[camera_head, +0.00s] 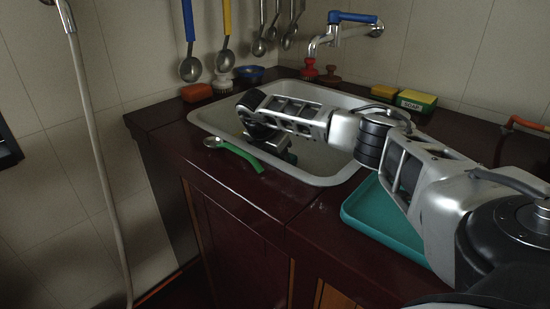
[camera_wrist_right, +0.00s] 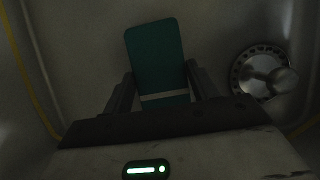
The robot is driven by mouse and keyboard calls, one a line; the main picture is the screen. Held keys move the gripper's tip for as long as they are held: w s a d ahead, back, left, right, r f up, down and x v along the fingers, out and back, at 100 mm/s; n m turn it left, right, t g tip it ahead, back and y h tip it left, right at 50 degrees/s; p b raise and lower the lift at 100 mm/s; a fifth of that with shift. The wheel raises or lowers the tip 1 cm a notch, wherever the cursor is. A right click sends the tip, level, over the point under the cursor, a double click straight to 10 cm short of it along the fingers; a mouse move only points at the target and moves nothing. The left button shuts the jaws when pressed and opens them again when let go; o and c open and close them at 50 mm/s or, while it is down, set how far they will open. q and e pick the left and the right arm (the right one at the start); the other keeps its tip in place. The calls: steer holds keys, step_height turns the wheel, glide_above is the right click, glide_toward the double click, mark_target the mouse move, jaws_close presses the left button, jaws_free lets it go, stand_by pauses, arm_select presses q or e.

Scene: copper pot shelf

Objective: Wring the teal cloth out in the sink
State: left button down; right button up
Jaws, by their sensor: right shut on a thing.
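The teal cloth (camera_wrist_right: 155,52) shows in the right wrist view as a flat, folded-looking strip with a pale band near its lower end. My right gripper (camera_wrist_right: 160,78) is shut on it, one finger at each side. The cloth is over the floor of the sink (camera_head: 335,180); I cannot tell whether it touches the floor. In the head view my right arm reaches into the basin, and its links hide most of the gripper and cloth. The drain (camera_wrist_right: 262,74) is to the right of the cloth in the wrist view. My left gripper is not in view.
A teal tray (camera_head: 385,222) lies on the counter under my right arm. The blue-handled tap (camera_head: 340,30), sponges (camera_head: 416,100) and a red-based brush (camera_head: 309,70) are behind the basin. Ladles (camera_head: 190,67) hang at the back left.

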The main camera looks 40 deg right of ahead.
step_height(320, 180, up, 4)
steer(key=p, duration=0.3)
steer(key=shift+r, duration=0.15)
step_height(320, 180, up, 4)
steer(key=p, duration=0.3)
arm_select(q)
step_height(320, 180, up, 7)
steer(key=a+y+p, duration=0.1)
steer(key=p, duration=0.5)
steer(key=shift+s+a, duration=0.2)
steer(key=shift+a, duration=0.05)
arm_select(e)
step_height(320, 180, up, 8)
steer(key=shift+f, duration=0.2)
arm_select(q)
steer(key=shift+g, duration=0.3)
